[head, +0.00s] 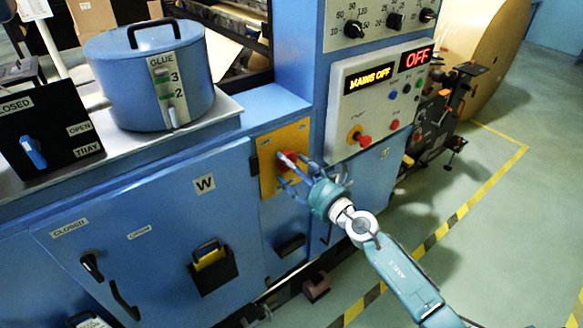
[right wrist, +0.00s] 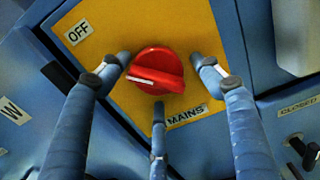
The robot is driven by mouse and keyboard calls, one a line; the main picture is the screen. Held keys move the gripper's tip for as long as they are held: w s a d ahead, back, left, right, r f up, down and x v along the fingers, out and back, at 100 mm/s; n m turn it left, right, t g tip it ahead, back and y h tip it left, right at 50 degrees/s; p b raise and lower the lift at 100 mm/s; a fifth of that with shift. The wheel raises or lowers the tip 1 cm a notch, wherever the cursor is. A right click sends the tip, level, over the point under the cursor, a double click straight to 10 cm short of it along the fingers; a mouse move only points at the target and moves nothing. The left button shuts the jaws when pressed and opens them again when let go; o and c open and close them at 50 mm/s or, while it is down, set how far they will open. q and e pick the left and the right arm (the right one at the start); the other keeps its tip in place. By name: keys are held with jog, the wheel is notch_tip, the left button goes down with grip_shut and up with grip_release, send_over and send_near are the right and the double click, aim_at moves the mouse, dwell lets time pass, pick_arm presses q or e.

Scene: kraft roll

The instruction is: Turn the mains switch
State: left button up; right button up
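The mains switch (right wrist: 155,72) is a red rotary knob on a yellow plate (right wrist: 112,110). A white mark on its grip points left, a little below the OFF label (right wrist: 82,33); a MAINS label (right wrist: 187,117) sits below right. In the head view the knob (head: 287,160) is partly behind my right gripper (head: 296,174). The gripper's three fingers are spread around the knob in the right wrist view (right wrist: 160,85), apart from it as far as I can see. A display (head: 369,77) reads MAINS OFF. My left gripper is not in view.
A blue glue pot (head: 125,85) and a black tray box (head: 50,125) stand on the machine top to the left. A control panel (head: 345,140) with a red button is right of the yellow plate. Green floor with striped tape (head: 465,205) is open at right.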

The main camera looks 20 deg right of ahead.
jog(key=shift+s, duration=0.1)
jog(key=c, duration=0.9)
jog(key=shift+f, duration=0.1)
